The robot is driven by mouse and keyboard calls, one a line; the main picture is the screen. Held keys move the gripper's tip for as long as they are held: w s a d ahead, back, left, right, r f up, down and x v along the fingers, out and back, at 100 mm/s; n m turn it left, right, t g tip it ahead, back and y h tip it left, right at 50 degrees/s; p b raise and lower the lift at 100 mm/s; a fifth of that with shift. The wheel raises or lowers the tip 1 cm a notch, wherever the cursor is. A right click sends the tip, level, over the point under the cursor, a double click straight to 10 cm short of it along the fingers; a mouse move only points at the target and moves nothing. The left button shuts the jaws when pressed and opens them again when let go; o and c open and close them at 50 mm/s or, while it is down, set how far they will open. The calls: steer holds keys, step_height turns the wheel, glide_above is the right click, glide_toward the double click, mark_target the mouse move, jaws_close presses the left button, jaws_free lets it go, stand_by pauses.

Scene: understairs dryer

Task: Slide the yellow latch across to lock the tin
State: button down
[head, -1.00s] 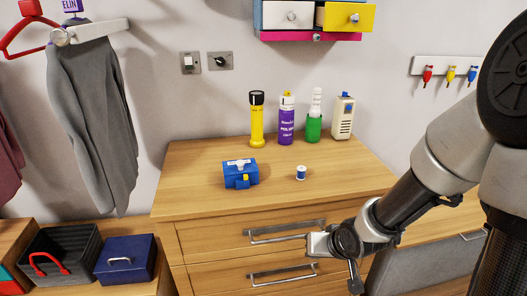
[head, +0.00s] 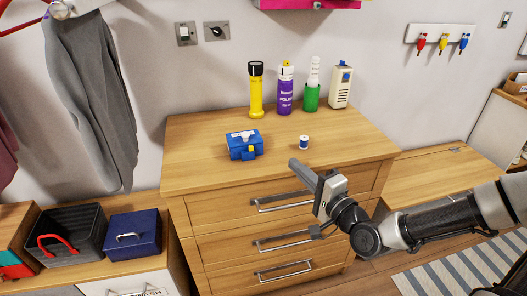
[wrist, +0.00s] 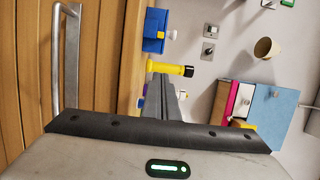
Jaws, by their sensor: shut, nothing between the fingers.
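The small blue tin (head: 244,146) sits on the wooden drawer unit's top, with a white piece on its lid. The yellow latch (head: 251,153) is on its front, small in this view. The shut fingers also show in the wrist view (wrist: 163,80).
A small white and blue spool (head: 304,142) stands right of the tin. A yellow torch (head: 256,92), purple spray can (head: 285,90), green bottle (head: 312,92) and cream device (head: 341,88) stand behind. Drawer handles (head: 284,202) stick out below my gripper. The top left of the tin is clear.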

mark_target(251, 148)
steer(key=b+x, duration=0.2)
steer(key=x, duration=0.7)
steer(key=shift+w+a+f, duration=0.1)
steer(key=shift+a+f, duration=0.05)
steer(key=a+b, duration=0.1)
steer(key=a, duration=0.2)
steer(key=shift+a, duration=0.1)
steer(key=shift+s+a, duration=0.3)
steer(key=shift+a, duration=0.15)
steer(key=shift+a, duration=0.1)
steer(key=shift+s+a, duration=0.25)
steer(key=shift+a, duration=0.35)
steer(key=shift+s+a, duration=0.2)
steer(key=shift+a, duration=0.4)
steer(key=shift+d, duration=0.1)
